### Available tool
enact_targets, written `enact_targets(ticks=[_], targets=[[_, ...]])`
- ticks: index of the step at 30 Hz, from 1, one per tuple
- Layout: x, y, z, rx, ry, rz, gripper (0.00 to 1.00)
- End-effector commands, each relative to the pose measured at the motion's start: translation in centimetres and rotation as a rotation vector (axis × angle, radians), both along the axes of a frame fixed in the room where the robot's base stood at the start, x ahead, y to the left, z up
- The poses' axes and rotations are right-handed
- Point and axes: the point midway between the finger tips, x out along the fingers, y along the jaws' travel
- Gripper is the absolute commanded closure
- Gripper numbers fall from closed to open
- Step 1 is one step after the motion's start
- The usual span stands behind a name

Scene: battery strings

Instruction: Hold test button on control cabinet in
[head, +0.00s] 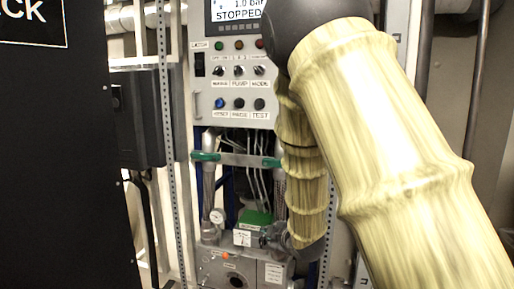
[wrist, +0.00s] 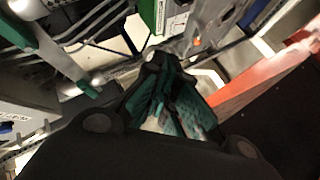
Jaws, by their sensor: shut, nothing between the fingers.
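The control cabinet (head: 232,150) has a light grey panel in the head view, with a display reading STOPPED at the top. The test button (head: 259,104) is a dark round button at the right end of the lowest row, above the label TEST. Nothing touches it. My gripper (wrist: 165,75) is shut and empty in the wrist view, its dark fingers with green pads meeting. It is low, below the panel, near the pipework. In the head view I cannot make it out clearly beyond my arm. A cabinet edge with a blue button (wrist: 5,127) shows at the wrist view's left edge.
A blue button (head: 219,103) and another dark button (head: 239,104) sit left of the test button. Knobs and lamps are above. A bar with green ends (head: 236,159) crosses below the panel. A gauge (head: 217,216) and pump unit (head: 226,270) stand lower. A black panel (head: 62,160) fills the left.

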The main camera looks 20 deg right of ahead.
Motion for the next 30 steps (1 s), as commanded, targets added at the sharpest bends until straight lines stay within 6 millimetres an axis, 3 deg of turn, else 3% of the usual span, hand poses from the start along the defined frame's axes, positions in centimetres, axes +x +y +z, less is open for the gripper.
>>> enact_targets(ticks=[1, 9, 12, 15, 18, 21, 30], targets=[[0.9, -0.1, 4.4, -0.041, -0.056, 0.025, 1.0], [3.0, -0.3, 23.6, -0.281, -0.32, 0.144, 1.0], [2.8, -0.2, 29.5, -0.362, -0.399, 0.171, 1.0], [2.3, -0.2, 33.9, -0.424, -0.457, 0.189, 1.0], [1.9, -0.2, 36.7, -0.467, -0.495, 0.2, 1.0], [1.7, -0.1, 38.0, -0.489, -0.513, 0.206, 1.0], [1.7, -0.2, 38.2, -0.495, -0.517, 0.207, 1.0]])
